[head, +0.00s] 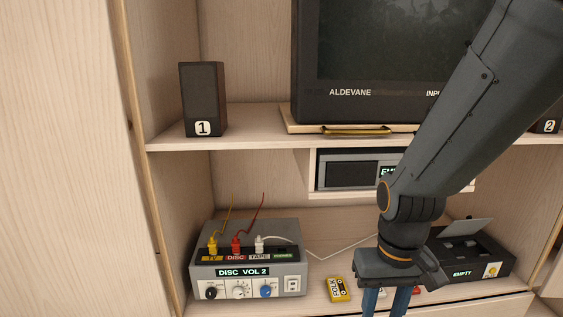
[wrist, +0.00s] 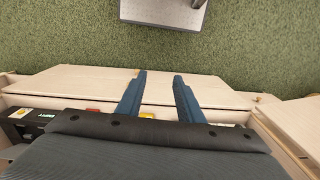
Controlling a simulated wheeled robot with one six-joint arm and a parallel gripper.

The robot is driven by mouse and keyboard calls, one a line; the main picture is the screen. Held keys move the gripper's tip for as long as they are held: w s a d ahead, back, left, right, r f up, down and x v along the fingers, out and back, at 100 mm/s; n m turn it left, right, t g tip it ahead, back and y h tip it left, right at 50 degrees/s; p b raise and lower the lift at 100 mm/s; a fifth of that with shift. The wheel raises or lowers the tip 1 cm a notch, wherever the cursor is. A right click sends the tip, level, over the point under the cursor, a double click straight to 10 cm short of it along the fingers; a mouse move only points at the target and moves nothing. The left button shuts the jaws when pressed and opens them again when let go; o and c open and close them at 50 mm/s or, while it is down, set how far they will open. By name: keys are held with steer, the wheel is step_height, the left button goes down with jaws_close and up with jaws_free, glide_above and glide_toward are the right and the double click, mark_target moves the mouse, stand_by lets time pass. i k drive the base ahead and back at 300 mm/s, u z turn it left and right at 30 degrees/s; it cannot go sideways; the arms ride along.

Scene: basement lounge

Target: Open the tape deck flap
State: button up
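The black tape deck (head: 472,262), lettered EMPTY with a yellow button at its front right, stands on the lower shelf at the right. Its grey flap (head: 468,229) stands raised and tilted at the back, and the dark well below it shows partly. My gripper (head: 387,302) points down in front of the shelf, left of the deck, with its blue fingertips cut off by the frame edge. In the wrist view my gripper (wrist: 159,86) has its two fingers apart with nothing between them. The deck's corner shows at the left there (wrist: 22,126).
A grey switch box (head: 248,262) lettered DISC VOL 2, with several plugs, stands at the lower left. A yellow FOLK cassette (head: 338,289) lies between it and my arm, with a red cassette (head: 416,290) beyond. Another grey player (head: 350,172) fills the cubby above.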

mark_target(469, 226)
steer(key=u, duration=2)
steer(key=k, duration=1.25)
steer(key=z, duration=1.85)
steer(key=i, duration=0.5)
steer(key=z, duration=0.1)
